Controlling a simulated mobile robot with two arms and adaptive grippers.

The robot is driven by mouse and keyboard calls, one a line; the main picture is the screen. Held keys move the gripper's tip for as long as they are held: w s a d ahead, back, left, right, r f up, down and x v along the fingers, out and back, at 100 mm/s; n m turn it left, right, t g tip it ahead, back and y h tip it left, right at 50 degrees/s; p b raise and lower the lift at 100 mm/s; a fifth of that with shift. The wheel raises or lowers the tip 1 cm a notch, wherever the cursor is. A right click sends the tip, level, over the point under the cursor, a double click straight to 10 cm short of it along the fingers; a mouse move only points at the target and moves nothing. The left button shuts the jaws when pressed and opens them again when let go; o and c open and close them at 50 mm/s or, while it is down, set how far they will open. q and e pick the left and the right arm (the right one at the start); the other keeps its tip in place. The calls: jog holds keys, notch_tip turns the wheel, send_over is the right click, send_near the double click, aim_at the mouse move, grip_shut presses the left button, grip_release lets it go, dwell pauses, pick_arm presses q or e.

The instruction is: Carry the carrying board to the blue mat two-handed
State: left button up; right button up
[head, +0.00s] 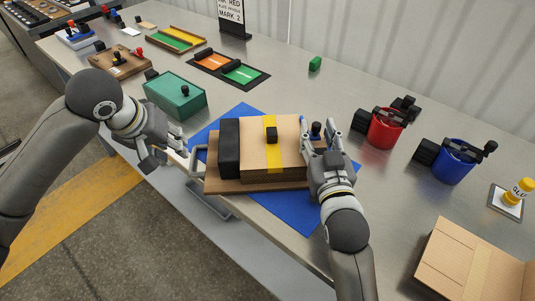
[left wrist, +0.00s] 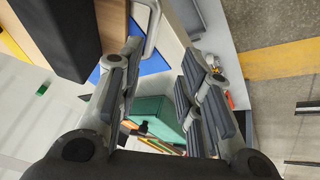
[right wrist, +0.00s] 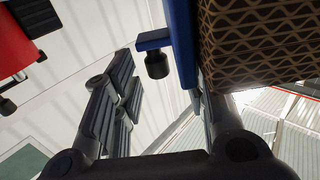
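The wooden carrying board (head: 225,187) lies over the blue mat (head: 295,212), its left end reaching past the mat. On it stands a tan carton (head: 250,155) with a yellow strip, beside a black block (head: 229,148). A grey handle (head: 198,155) shows at the board's left end and in the left wrist view (left wrist: 152,22). My left gripper (head: 180,153) is open and empty, just left of this handle. My right gripper (head: 320,128) is open at the carton's right side. One finger is partly hidden by the carton (right wrist: 265,45). The board's right end is mostly hidden.
A blue part with a black knob (right wrist: 157,63) is close to my right fingers. A green box (head: 176,97) stands behind my left gripper. A red container (head: 384,130) and a blue container (head: 454,162) stand right. An open cardboard box (head: 465,262) is at lower right.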

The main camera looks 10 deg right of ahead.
jog(key=s, duration=0.4)
jog(key=shift+s+a, duration=0.15)
pick_arm(q)
jog(key=shift+s+r, duration=0.25)
pick_arm(e)
jog(key=shift+s+a+r, duration=0.1)
jog(key=shift+s+r, duration=0.25)
jog(key=shift+s, duration=0.2)
jog(key=shift+r, duration=0.1)
